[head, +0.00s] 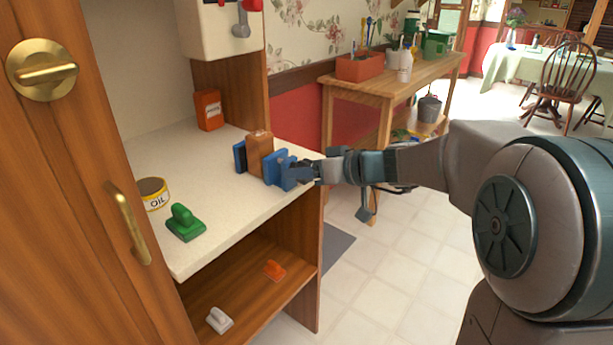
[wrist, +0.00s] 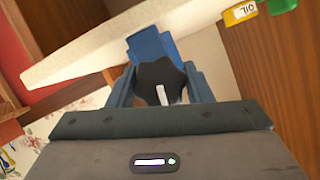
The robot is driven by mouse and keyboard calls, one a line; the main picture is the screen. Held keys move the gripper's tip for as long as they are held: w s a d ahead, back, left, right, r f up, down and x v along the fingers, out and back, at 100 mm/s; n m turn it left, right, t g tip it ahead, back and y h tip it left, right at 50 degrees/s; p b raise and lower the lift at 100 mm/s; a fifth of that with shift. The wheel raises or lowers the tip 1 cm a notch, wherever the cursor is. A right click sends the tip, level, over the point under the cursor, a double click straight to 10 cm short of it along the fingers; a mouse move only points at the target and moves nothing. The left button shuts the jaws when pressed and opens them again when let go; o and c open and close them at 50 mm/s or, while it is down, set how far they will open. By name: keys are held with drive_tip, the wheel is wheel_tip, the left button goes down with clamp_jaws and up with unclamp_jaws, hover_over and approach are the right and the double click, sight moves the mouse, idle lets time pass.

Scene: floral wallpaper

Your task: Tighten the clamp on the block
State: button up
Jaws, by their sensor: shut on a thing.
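The clamp (head: 274,167) is blue and stands on the pale shelf top near its right edge. The block (head: 260,146) is brown and upright between the clamp's two blue jaws. My gripper (head: 305,172) is at the clamp's right end, shut on its knob. In the wrist view the dark, lobed knob (wrist: 160,78) with a white mark sits between my gripper's two fingers (wrist: 160,92), and the blue clamp body (wrist: 150,45) shows behind it. I cannot tell how firmly the jaws press on the block.
An orange box (head: 208,110) stands at the back. A wooden door (head: 75,200) is at the left. A wooden bench (head: 400,85) stands behind my arm.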

drive_tip(key=shift+f+m+g+y+b, duration=0.2)
drive_tip(key=shift+m+g+y+b, duration=0.4)
drive_tip(key=shift+m+b, duration=0.65)
drive_tip(key=shift+m+g+y+b, duration=0.4)
drive_tip(key=shift+m+y+b, duration=0.4)
drive_tip(key=shift+m, duration=0.45)
drive_tip(key=m+y, duration=0.1)
drive_tip(key=m, duration=0.2)
drive_tip(key=shift+r, duration=0.1)
drive_tip(key=m+y, duration=0.2)
drive_tip(key=m, duration=0.2)
drive_tip(key=m+t+y+p, duration=0.1)
drive_tip(key=m, duration=0.3)
drive_tip(key=shift+r, duration=0.15)
drive_tip(key=m+p, duration=0.1)
drive_tip(key=m, duration=0.1)
drive_tip(key=m+t+p, duration=0.1)
drive_tip(key=m, duration=0.1)
drive_tip(key=shift+t+y, duration=0.3)
drive_tip(key=shift+y, duration=0.1)
drive_tip(key=m+t+p, duration=0.1)
drive_tip(key=m+p, duration=0.1)
drive_tip(key=m, duration=0.1)
drive_tip(key=m+t+p, duration=0.1)
drive_tip(key=m+p, duration=0.1)
drive_tip(key=m, duration=0.1)
drive_tip(key=shift+t, duration=0.4)
drive_tip(key=shift+m+t+h+p, duration=0.5)
drive_tip(key=shift+m+t+p, duration=0.65)
drive_tip(key=shift+m, duration=0.95)
